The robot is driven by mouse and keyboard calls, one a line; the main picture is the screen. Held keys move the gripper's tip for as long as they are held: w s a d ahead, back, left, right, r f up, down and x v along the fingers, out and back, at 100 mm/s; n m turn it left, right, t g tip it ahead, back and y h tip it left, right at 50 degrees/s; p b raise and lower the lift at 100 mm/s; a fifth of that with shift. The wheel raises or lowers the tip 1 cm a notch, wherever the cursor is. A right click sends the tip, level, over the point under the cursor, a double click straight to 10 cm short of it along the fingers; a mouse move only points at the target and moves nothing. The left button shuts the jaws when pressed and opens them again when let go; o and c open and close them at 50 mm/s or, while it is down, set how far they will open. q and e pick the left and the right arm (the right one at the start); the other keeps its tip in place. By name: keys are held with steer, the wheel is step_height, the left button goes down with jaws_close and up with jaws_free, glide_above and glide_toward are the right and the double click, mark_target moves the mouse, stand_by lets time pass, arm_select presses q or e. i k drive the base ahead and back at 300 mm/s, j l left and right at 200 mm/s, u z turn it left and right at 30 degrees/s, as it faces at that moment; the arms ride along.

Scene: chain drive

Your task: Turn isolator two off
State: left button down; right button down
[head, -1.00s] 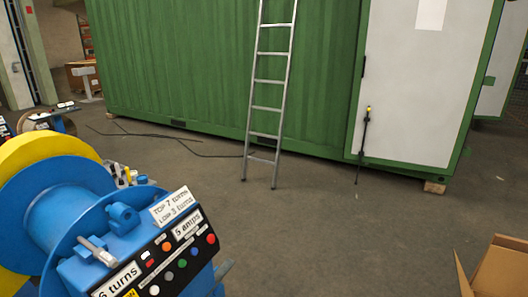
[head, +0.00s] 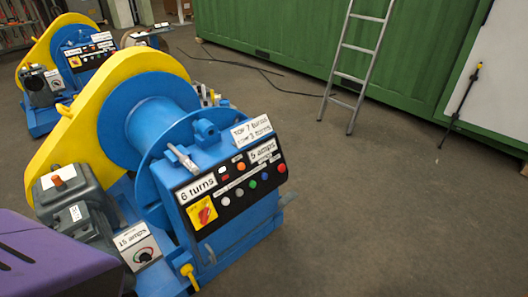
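A yellow plate with a red rotary isolator switch (head: 202,213) is on the front panel of the near blue winch (head: 235,205), below the "6 turns" label. Its red handle looks tilted, but its setting is too small to read. A similar yellow plate with a red switch (head: 75,62) shows on the far blue winch (head: 92,50) at the back left. I cannot read a number on either switch, so I cannot tell which is isolator two. Neither of my grippers is in view.
The near winch has a yellow guard (head: 90,80), a grey motor (head: 72,190) and a "15 amps" dial box (head: 143,252). A ladder (head: 350,75) leans on a green container (head: 290,40). The grey floor (head: 390,220) at right is clear.

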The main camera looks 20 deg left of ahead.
mark_target(204, 213)
steer(key=u, duration=1.35)
steer(key=i+l+z, duration=0.25)
steer(key=i+l, duration=0.15)
